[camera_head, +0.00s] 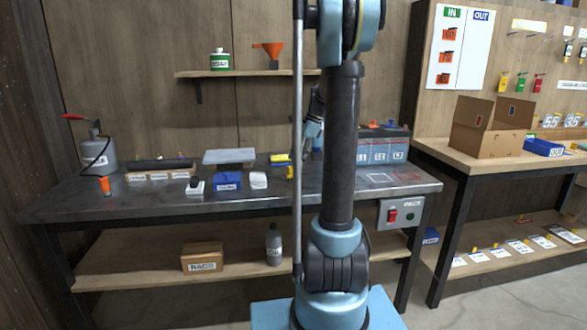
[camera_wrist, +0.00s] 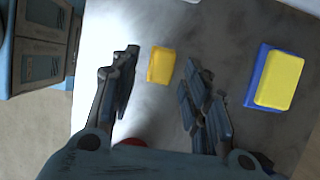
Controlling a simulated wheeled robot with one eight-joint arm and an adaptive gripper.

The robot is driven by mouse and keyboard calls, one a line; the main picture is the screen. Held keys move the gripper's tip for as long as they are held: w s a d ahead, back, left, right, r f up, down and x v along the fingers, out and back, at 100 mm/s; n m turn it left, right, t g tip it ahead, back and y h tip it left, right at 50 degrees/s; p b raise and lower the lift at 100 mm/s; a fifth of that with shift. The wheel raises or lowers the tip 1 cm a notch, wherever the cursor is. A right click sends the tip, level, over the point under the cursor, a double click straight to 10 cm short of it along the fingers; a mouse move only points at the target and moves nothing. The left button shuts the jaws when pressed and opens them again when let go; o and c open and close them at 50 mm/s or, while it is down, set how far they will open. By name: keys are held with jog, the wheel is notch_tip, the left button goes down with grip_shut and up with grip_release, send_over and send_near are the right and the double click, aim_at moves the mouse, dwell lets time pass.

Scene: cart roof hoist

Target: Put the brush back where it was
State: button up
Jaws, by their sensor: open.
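My gripper (camera_wrist: 160,92) is open, with its fingers apart on either side of a small yellow block (camera_wrist: 160,65) in the wrist view. The block appears to lie on the grey bench top, and nothing is held. To its right is a blue piece with a yellow top (camera_wrist: 279,80), which also seems to be the blue and yellow item (camera_head: 281,159) in the head view. In the head view my gripper (camera_head: 313,130) is over the bench, partly hidden behind my arm. I cannot tell which thing is the brush; no bristles show clearly.
The metal bench (camera_head: 150,200) carries a red-handled can (camera_head: 97,152), an orange item (camera_head: 105,186), a blue block (camera_head: 227,181) and blue-fronted batteries (camera_head: 372,152). A red thing (camera_wrist: 131,142) is partly hidden by my gripper. A cardboard box (camera_head: 487,128) stands on the right table.

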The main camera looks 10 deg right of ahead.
jog(key=v, duration=0.6)
jog(key=s+a+f+n+h, duration=0.1)
jog(key=s+a+n, duration=0.15)
jog(key=s, duration=0.35)
jog(key=s+a+f+n+h, duration=0.1)
jog(key=s+f+n, duration=0.15)
jog(key=s, duration=0.45)
jog(key=s+a+f+n, duration=0.1)
jog(key=s+n, duration=0.3)
jog(key=s, duration=0.2)
jog(key=s+f+n+t+h, duration=0.2)
jog(key=s+f+n, duration=0.7)
jog(key=s+f, duration=0.4)
jog(key=shift+s+d+f+h, duration=0.2)
jog(key=shift+s+d+h, duration=0.15)
jog(key=shift+s, duration=1)
